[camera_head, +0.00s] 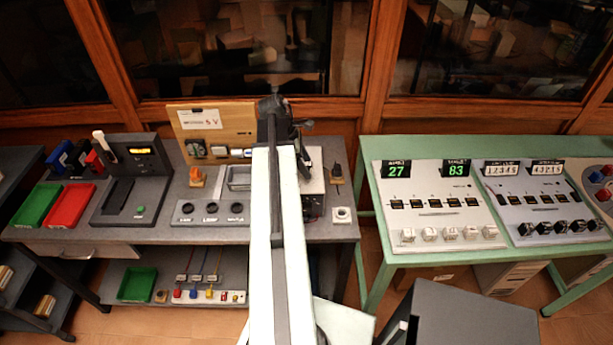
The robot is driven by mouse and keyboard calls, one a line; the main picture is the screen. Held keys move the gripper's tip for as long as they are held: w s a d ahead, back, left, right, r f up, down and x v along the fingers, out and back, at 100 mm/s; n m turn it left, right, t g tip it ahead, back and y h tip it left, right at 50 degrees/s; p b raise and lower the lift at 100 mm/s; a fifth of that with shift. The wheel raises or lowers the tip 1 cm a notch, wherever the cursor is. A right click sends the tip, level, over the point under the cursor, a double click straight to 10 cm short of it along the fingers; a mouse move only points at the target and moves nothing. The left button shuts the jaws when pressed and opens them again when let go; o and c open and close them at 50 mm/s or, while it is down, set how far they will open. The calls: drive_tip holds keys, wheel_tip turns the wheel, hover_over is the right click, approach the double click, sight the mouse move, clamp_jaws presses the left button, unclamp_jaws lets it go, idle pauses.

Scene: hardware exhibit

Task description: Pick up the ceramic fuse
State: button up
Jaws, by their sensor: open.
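A small white piece with a round grey centre (341,214) sits at the front right of the grey table (300,232). It may be the ceramic fuse, but it is too small to be sure. My arm reaches away across the table, and my gripper (283,108) is at its far end, near the right edge of the wooden board. The gripper is open, and I see nothing held in it. It is well behind and left of the white piece. My arm hides part of the table's middle.
The wooden board (226,116) with electrical fittings stands at the back. A dark device (130,190), a red tray (71,205), an orange-topped item (197,177) and a grey panel with three dark rings (210,213) are left. A green table (378,190) with control panels stands right.

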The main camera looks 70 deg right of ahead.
drive_tip(key=shift+r, duration=0.1)
drive_tip(key=shift+c, duration=0.3)
clamp_jaws()
drive_tip(key=shift+r+p, duration=0.15)
drive_tip(key=shift+p, duration=0.15)
wheel_tip(320, 180, up, 10)
drive_tip(key=p, duration=1)
